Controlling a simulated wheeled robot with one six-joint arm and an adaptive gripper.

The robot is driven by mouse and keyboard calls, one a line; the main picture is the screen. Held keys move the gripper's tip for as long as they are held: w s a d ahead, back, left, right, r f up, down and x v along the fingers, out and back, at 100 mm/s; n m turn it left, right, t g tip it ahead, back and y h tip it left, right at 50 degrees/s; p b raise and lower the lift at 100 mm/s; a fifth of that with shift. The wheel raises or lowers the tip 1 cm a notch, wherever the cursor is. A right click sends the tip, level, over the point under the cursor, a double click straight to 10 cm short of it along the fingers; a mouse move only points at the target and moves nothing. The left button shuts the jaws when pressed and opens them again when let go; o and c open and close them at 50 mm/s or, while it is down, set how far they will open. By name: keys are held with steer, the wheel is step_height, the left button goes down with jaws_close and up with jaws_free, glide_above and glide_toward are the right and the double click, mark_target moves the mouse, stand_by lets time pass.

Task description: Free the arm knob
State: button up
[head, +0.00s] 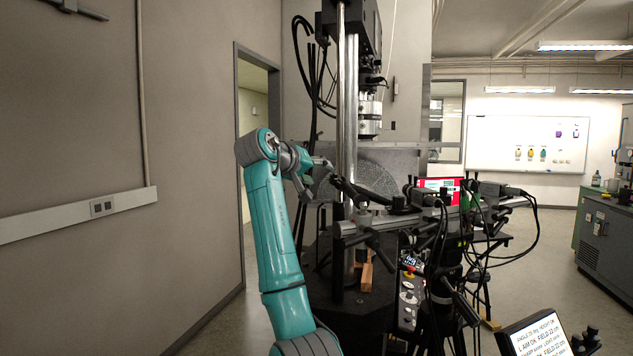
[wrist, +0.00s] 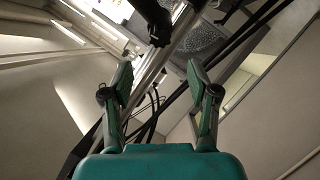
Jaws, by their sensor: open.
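A horizontal rail (head: 375,222) with cameras and cables (head: 490,190) stands at the right. A control box (head: 409,295) hangs below it.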

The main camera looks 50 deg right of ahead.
mark_target(333, 179)
steer(key=x, duration=1)
steer(key=shift+s, duration=0.1)
jaws_close()
steer(key=shift+n, duration=0.4)
steer(key=n, duration=0.4)
steer(key=shift+y, duration=0.4)
steer(key=shift+a+n+t+y, duration=0.1)
steer(key=shift+n+t+y, duration=0.2)
steer(key=shift+n, duration=1.9)
